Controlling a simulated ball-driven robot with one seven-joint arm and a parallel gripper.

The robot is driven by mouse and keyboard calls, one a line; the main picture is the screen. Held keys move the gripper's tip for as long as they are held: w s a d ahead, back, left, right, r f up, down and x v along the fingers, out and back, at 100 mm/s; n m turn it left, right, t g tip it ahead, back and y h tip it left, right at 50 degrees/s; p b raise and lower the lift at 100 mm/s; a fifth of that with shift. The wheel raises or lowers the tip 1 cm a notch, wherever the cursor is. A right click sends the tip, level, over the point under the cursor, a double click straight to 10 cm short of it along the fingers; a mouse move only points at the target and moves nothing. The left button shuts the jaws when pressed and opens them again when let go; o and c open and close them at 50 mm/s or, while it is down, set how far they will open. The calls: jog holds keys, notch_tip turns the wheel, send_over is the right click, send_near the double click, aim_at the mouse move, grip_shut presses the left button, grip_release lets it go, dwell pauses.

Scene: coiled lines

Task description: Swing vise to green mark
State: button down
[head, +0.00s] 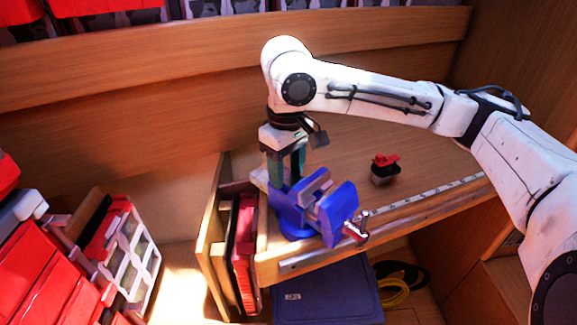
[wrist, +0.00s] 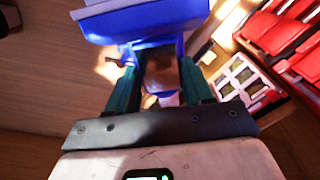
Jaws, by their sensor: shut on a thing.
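The blue vise (head: 328,212) stands at the left front corner of the wooden bench, its jaw end and metal handle (head: 356,227) pointing to the lower right in the head view. My gripper (head: 284,175) comes down from above at the vise's back left, and its teal fingers are shut on the vise's rear part. In the wrist view, my gripper (wrist: 160,80) has one finger on each side of a blue part, with the vise's blue body (wrist: 150,20) beyond. The green mark does not show in either view.
A small black and red object (head: 384,170) sits on the bench right of the vise. A measuring strip (head: 425,195) runs along the bench's front edge. A blue case (head: 327,290) and coiled cables (head: 400,282) lie below. Red bins (head: 50,265) stand at the left.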

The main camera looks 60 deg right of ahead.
jog(key=shift+a, duration=0.1)
jog(key=shift+c, duration=2.2)
grip_release()
notch_tip(320, 180, up, 11)
jog(key=shift+b, duration=0.3)
jog(key=shift+a, duration=0.1)
